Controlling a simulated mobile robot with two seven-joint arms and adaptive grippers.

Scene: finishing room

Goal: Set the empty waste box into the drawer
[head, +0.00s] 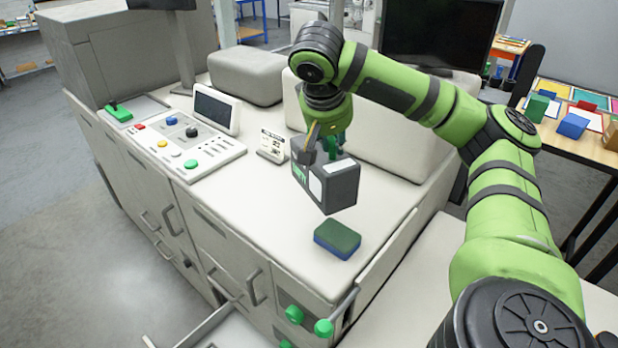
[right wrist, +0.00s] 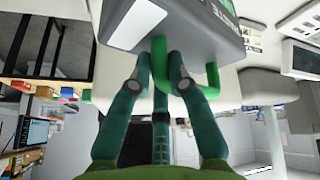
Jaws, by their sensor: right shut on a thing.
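The waste box (head: 335,185) is a dark grey box with a white label and green lettering. My right gripper (head: 322,150) is above it and shut on its green handle. The box hangs tilted over the white machine top, and its inside is hidden. In the right wrist view, the fingers (right wrist: 160,75) close around the green handle (right wrist: 207,82), with the grey box (right wrist: 195,25) beyond. A pulled-out drawer (head: 232,332) shows in part at the bottom of the head view. My left gripper is not in view.
A green and blue sponge block (head: 337,239) lies on the machine top near the box. A small sign (head: 272,146) and a control panel (head: 185,145) stand to the left. Green knobs (head: 324,328) stick out at the front. A table (head: 575,145) with coloured blocks is at right.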

